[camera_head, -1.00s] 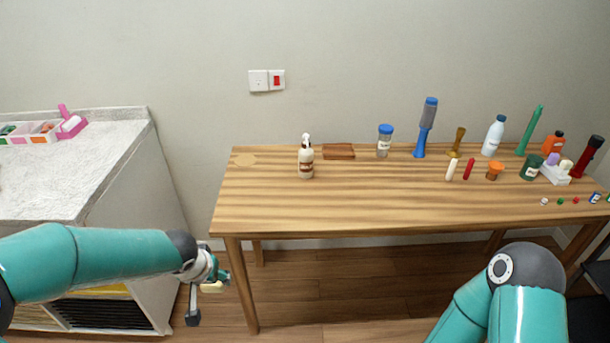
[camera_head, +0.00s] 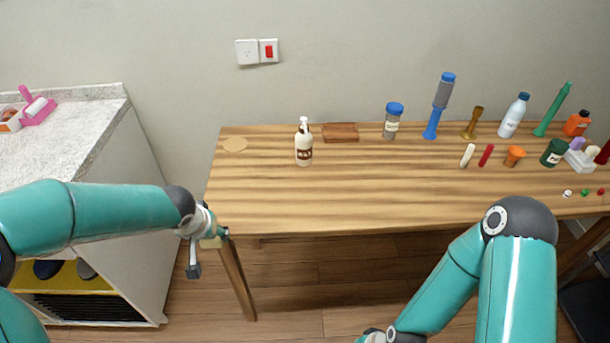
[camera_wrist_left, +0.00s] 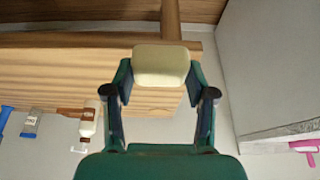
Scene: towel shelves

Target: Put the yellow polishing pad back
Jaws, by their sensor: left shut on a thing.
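The pale yellow polishing pad (camera_wrist_left: 161,66) is a small rounded block between the fingertips of my left gripper (camera_wrist_left: 160,80), which is shut on it. In the head view the pad (camera_head: 210,243) shows only a little at my left gripper (camera_head: 216,240), beside the front left corner of the wooden table (camera_head: 330,205).
Several bottles and small items fill the table's right side. A white-topped cabinet (camera_head: 65,140) is at left. The table's front left is clear.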

